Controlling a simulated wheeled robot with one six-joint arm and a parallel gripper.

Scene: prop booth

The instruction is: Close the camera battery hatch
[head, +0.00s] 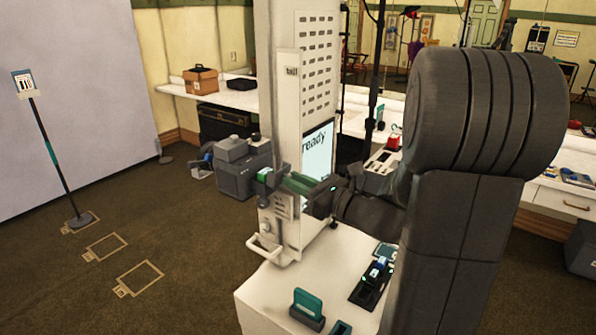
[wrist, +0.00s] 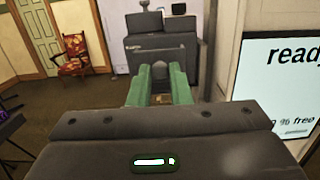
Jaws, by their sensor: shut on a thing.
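A tall white booth unit (head: 290,130) with a lit "ready" screen (head: 318,150) stands in the middle of the head view; the screen also shows at the right of the wrist view (wrist: 285,80). My gripper (head: 287,184) reaches left across its front, below the screen. Its green fingers are shut on a small dark part (head: 268,180) with a green end at the unit's left side. In the wrist view my gripper (wrist: 157,82) has a gap between its fingers, with a small grey and brownish shape there. I cannot tell whether the part is the battery hatch; its hinge and opening are hidden.
A white table top (head: 265,300) below holds a dark charger-like block (head: 372,285) and a teal item (head: 307,305). A thin sign stand (head: 50,150) is at the left. Carpet at the left is mostly clear.

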